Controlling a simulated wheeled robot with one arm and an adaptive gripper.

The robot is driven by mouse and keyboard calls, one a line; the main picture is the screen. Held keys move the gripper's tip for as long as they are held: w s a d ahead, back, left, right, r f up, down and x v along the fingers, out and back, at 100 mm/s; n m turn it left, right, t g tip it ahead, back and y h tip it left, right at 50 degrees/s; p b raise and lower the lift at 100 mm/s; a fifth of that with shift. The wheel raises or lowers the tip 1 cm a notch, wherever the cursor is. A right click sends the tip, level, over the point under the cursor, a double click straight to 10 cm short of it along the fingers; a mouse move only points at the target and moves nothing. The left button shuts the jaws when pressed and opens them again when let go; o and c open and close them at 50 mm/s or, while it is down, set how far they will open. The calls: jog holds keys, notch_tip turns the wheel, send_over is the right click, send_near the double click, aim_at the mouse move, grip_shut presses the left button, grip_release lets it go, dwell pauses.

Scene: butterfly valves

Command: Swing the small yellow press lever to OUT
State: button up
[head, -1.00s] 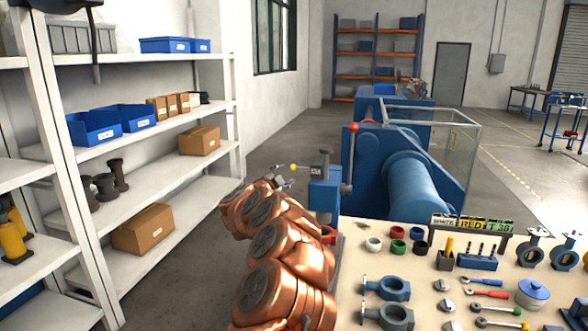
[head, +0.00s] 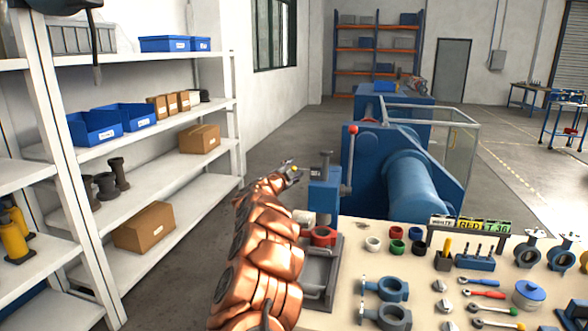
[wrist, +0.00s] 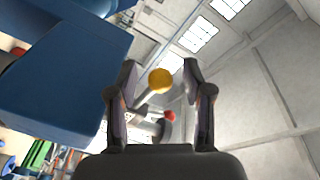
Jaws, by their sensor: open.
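The small yellow ball knob (wrist: 160,80) of the press lever shows in the wrist view, on a pale rod (wrist: 146,98) that runs down and left. My gripper (wrist: 160,74) is open, with one dark finger on each side of the knob and visible gaps to both. In the head view the knob (head: 294,168) is a small spot at my gripper (head: 291,173), left of the blue press (head: 325,190). Most of the lever is hidden there by the gripper. No OUT marking is readable.
A red ring-shaped part (head: 322,237) sits below the press. A machine lever with a red ball (head: 352,129) stands just right of the press. The bench (head: 350,228) holds valves and tools. White shelves (head: 170,190) stand left.

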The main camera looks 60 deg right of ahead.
jog(key=shift+d, duration=0.15)
jog(key=shift+c, duration=0.3)
grip_shut()
dwell(0.4)
